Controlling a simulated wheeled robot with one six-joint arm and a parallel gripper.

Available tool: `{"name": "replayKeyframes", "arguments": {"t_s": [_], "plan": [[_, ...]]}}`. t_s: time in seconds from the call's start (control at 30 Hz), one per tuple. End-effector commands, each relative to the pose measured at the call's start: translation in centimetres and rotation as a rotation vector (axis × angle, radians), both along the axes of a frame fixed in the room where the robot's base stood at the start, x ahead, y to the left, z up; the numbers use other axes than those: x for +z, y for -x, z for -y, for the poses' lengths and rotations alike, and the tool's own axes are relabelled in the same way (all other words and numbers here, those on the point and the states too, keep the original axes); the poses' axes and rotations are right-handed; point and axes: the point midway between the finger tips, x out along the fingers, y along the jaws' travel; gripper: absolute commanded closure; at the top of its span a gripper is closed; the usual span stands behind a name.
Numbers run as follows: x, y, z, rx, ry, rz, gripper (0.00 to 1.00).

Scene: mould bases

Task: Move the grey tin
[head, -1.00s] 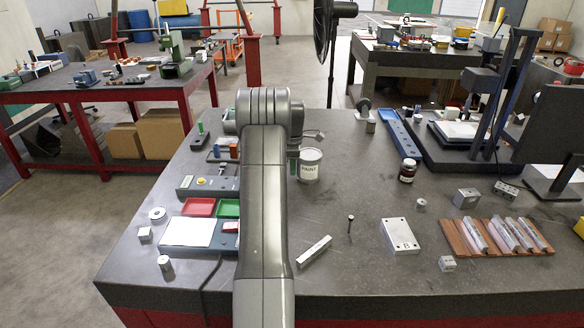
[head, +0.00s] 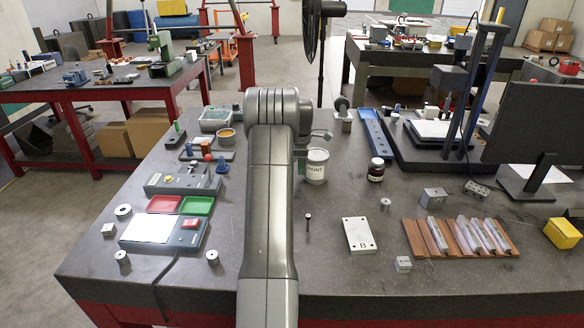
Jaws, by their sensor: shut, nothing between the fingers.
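The grey tin (head: 316,166) has a pale band lettered "PAINT". It stands upright on the dark bench top, just right of my arm's wrist in the head view. My gripper is hidden behind my own arm, so its fingers cannot be seen. I cannot tell whether it touches the tin. A narrow green piece shows between my wrist and the tin.
A dark jar (head: 376,169) stands right of the tin, with a blue tray (head: 375,134) behind. A small upright pin (head: 308,222) and a block marked B (head: 359,235) are nearer. Red (head: 163,204) and green (head: 197,206) trays lie left. Bare bench lies between tin and jar.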

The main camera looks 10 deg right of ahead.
Motion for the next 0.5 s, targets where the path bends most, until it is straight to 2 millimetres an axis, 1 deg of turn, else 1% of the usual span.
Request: {"name": "replayKeyframes", "arguments": {"t_s": [0.03, 0.23, 0.37, 0.5], "plan": [[0.0, 0.2, 1.1, -0.004, 0.000, 0.000, 1.00], [0.0, 1.0, 4.9, -0.004, 0.000, 0.000, 1.00], [0.0, 1.3, 6.2, -0.001, 0.000, -0.001, 1.00], [0.0, 1.3, 6.4, 0.000, 0.000, -0.001, 1.00]]}}
